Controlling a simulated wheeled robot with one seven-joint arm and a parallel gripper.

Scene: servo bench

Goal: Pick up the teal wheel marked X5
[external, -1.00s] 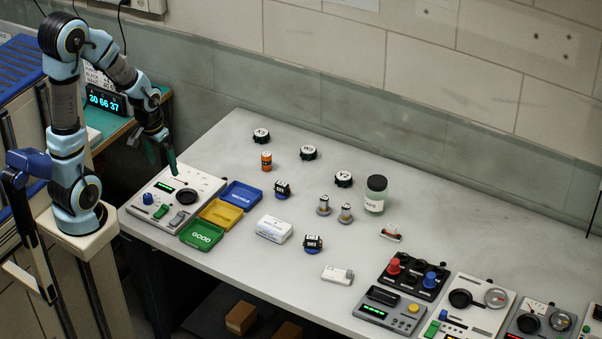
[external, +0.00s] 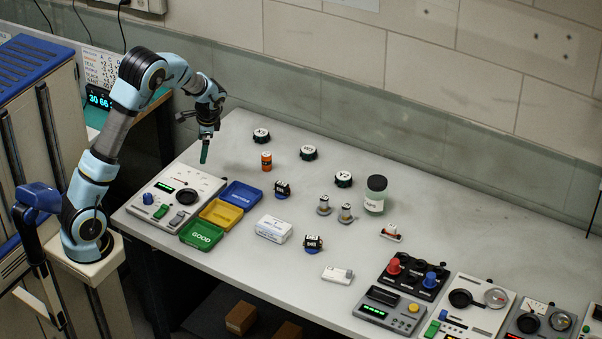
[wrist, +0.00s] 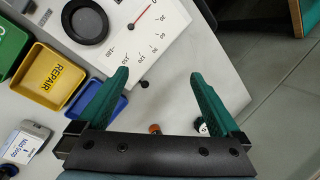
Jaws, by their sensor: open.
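No wheel shows a clear teal colour or a readable X5 mark. Three dark round pieces with white marked tops stand on the bench in the external view: one at the back (external: 261,135), a middle one (external: 308,152) and a front one (external: 343,179). My gripper (external: 204,152) is in the air over the back left of the bench, left of these pieces. In the wrist view my gripper (wrist: 158,76) has its two green fingers wide apart with nothing held. Part of a white-topped piece (wrist: 202,128) shows beside the right finger.
An orange cylinder (external: 266,161) stands near the back round piece. A dial panel (external: 160,213) and blue (external: 240,196), yellow (external: 221,213) and green (external: 202,234) trays lie at the left. A jar (external: 376,194) stands mid-bench. The right back of the bench is clear.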

